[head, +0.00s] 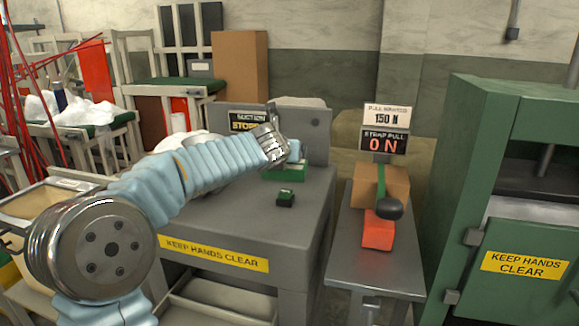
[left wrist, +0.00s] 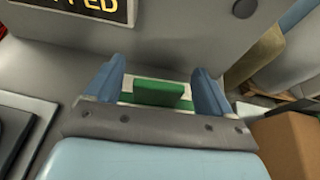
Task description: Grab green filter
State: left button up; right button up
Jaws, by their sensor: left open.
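My left gripper (left wrist: 157,82) is open, with one blue finger on each side of a green block (left wrist: 160,93). The block sits on a pale and green base, apart from both fingers as far as I can see. In the head view my left gripper (head: 294,153) is over the back of the grey table, partly hidden by its own wrist. Green shows just below it (head: 288,172). A small dark box with a green top (head: 286,198) stands nearer the front of the table. I cannot tell for certain which green piece is the filter. My right gripper is out of view.
The grey table (head: 230,215) has a raised back panel with a display sign (head: 247,121). To the right, a narrow bench (head: 375,266) holds a cardboard box (head: 365,187) and an orange block (head: 377,232). A green cabinet (head: 470,150) stands at the far right.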

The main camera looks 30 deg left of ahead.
pick_arm(q)
jog(key=shift+s+r, duration=0.1)
jog(key=shift+s, duration=0.05)
jog(key=shift+c, duration=0.2)
jog(key=c, duration=1.1)
